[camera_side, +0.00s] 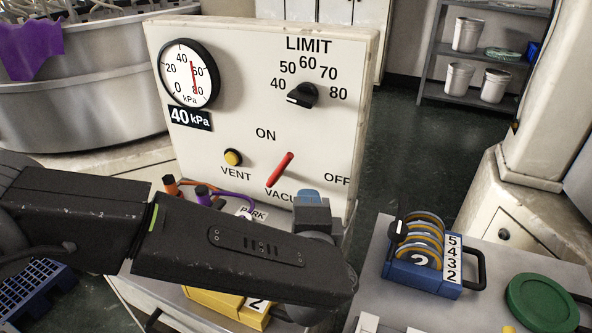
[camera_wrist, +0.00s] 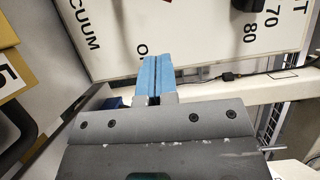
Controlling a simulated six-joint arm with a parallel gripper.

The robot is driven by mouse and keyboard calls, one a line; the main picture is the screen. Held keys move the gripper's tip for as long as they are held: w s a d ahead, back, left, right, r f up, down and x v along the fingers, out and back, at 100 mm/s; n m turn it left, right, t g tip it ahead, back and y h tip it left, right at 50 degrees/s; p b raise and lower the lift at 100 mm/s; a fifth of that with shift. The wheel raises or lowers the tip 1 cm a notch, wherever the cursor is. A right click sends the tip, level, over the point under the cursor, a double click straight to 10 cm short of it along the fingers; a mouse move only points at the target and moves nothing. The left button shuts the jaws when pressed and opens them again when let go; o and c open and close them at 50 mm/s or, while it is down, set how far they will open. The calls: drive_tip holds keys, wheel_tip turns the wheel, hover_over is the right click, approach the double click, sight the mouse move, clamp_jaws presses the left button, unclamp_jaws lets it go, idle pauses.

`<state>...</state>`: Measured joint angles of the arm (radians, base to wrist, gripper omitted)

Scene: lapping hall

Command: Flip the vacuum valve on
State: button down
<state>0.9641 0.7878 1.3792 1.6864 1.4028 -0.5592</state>
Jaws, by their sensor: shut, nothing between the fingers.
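The vacuum valve is a red lever (camera_side: 280,170) on the white panel (camera_side: 235,110) in the side view. It slants from lower left to upper right, with ON above it, OFF to its right and VACUUM below. I cannot tell which end is its pivot. My gripper (camera_side: 309,195) is at the panel's lower edge, below and right of the lever and apart from it in the picture. In the wrist view its blue fingers (camera_wrist: 154,75) are shut together with nothing between them, pointing at the panel near OFF. The lever does not show in the wrist view.
The panel also bears a gauge (camera_side: 189,74), a black LIMIT knob (camera_side: 302,95) and a yellow VENT button (camera_side: 233,157). Orange and purple plugs (camera_side: 203,193) stand below it, behind my arm. A blue stand of discs (camera_side: 422,262) and a green lid (camera_side: 541,301) are at right.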

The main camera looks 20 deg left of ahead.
sight(284, 164)
drive_tip(key=s+d+f+m+t+y, duration=0.2)
drive_tip(key=d+f+m+y, duration=0.1)
drive_tip(key=d+f, duration=0.1)
drive_tip(key=w+a+r, duration=0.4)
drive_tip(key=w+a, duration=0.4)
drive_tip(key=shift+w+a+r+y, duration=0.2)
drive_tip(key=shift+w+r+y, duration=0.05)
drive_tip(key=shift+r+y, duration=0.1)
